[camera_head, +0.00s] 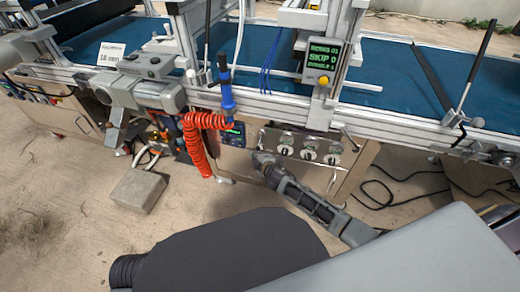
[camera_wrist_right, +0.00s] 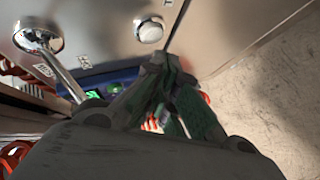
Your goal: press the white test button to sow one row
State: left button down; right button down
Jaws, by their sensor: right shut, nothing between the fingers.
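The white round button (camera_wrist_right: 149,30) sits on the grey metal panel in the right wrist view, just beyond my fingertips. I cannot make it out for sure in the head view. My right gripper (camera_head: 258,160) is shut and empty in front of the left part of the control panel (camera_head: 350,150). In the right wrist view its fingertips (camera_wrist_right: 160,62) are together just below the button. They look close to the panel, and I cannot tell whether they touch it. My left gripper is not in view.
A chrome lever (camera_wrist_right: 45,50) stands left of the button. A blue unit with a green display (camera_wrist_right: 94,94) is nearby. A coiled red hose (camera_head: 195,150) hangs left of the panel. A screen (camera_head: 322,60) above shows green text. A concrete block (camera_head: 138,190) lies on the ground.

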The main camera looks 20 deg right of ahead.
jog(key=shift+s+a+p, duration=0.2)
jog(key=shift+s+a, duration=0.5)
jog(key=shift+s, duration=0.35)
jog(key=shift+s+a+p, duration=0.2)
jog(key=shift+s+a, duration=0.45)
jog(key=shift+s, duration=0.35)
